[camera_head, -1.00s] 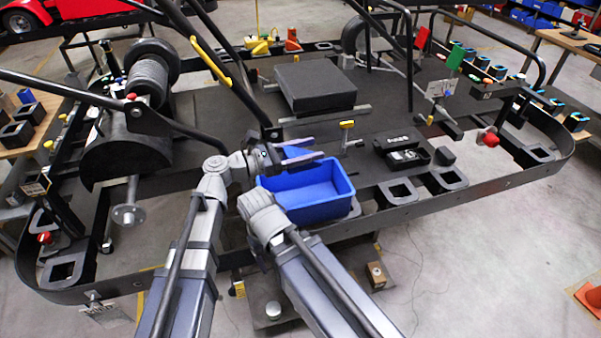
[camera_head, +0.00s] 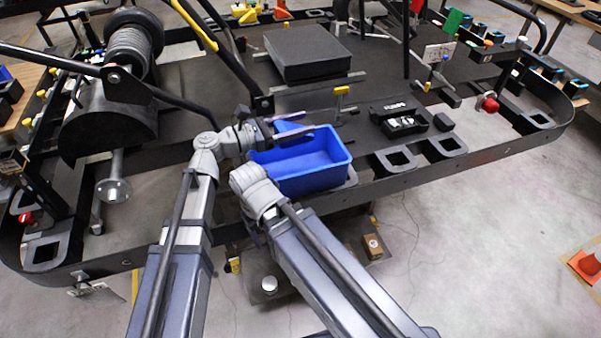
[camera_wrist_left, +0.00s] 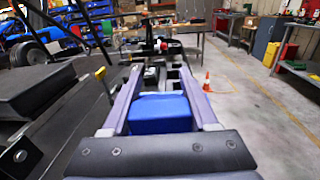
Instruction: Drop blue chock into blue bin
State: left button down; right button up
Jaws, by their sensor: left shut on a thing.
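The blue bin (camera_head: 318,178) stands open on the near side of the black kart frame, roughly in the middle of the head view. My left gripper (camera_head: 300,127) is just above the bin's far rim, with its purple fingers pointing right. It is shut on the blue chock (camera_head: 288,126), a small patch of which shows between the fingers. In the left wrist view the chock (camera_wrist_left: 160,112) fills the space between the fingers (camera_wrist_left: 162,100). My right arm comes up in front of the bin's near left corner, and its gripper does not show.
A black box (camera_head: 307,55) sits behind the bin. A yellow-topped clamp (camera_head: 341,91) and a black tray (camera_head: 400,118) are to the right. A dark bar (camera_head: 225,55) slants down close to my left gripper. A spool (camera_head: 135,40) is at the left.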

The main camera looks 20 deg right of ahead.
aim_at(277, 132)
pick_arm(q)
jog(key=shift+f, duration=0.35)
jog(key=shift+c, duration=0.5)
grip_release()
jog(key=shift+a, duration=0.1)
jog(key=a, duration=0.5)
jog(key=s+a, duration=0.1)
jog(key=a, duration=0.1)
jog(key=shift+a, duration=0.3)
